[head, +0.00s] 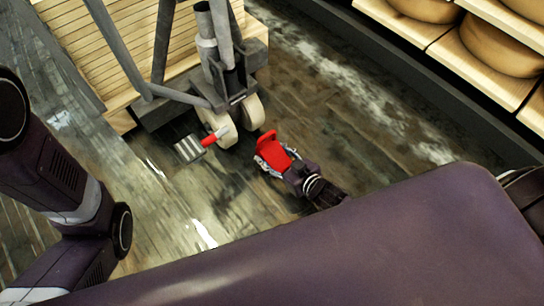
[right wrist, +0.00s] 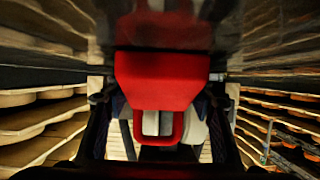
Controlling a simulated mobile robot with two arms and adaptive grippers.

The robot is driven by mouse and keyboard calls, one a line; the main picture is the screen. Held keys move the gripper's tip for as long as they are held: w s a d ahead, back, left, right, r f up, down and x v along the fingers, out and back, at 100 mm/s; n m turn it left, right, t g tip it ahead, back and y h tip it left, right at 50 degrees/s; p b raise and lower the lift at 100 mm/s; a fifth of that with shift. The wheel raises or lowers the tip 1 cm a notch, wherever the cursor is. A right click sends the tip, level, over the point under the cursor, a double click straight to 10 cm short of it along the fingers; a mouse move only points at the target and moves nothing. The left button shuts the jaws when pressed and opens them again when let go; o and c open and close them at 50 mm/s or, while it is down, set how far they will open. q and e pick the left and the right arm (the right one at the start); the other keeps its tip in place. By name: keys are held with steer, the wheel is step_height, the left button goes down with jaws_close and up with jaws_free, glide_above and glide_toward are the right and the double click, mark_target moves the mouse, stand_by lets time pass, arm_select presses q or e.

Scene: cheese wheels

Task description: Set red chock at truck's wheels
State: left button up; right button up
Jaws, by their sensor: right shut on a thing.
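The red chock (head: 271,151) is in my right gripper (head: 275,161), whose fingers are shut around it. They are above or near the floor, just in front of the pallet truck's pale wheels. The exact height is unclear. In the right wrist view the chock (right wrist: 160,82) fills the middle, with its loop-shaped end toward the bottom. The pallet truck (head: 233,85) stands at the upper middle. Its left wheel (head: 214,123) and right wheel (head: 253,111) show below its frame. The chock looks apart from both wheels. My left gripper is out of view.
A red lever with a grey pedal plate (head: 188,149) sticks out by the left wheel. The truck bears a slatted wooden load (head: 110,40). Shelves of cheese wheels (head: 500,45) line the upper right. Wet floor (head: 170,220) lies clear left of the chock.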

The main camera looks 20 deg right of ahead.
steer(key=shift+w+r, duration=0.1)
steer(key=shift+r, duration=0.1)
steer(key=shift+f, duration=0.1)
steer(key=o, duration=1)
steer(key=shift+f, duration=0.15)
steer(key=o, duration=0.5)
steer(key=shift+c, duration=0.2)
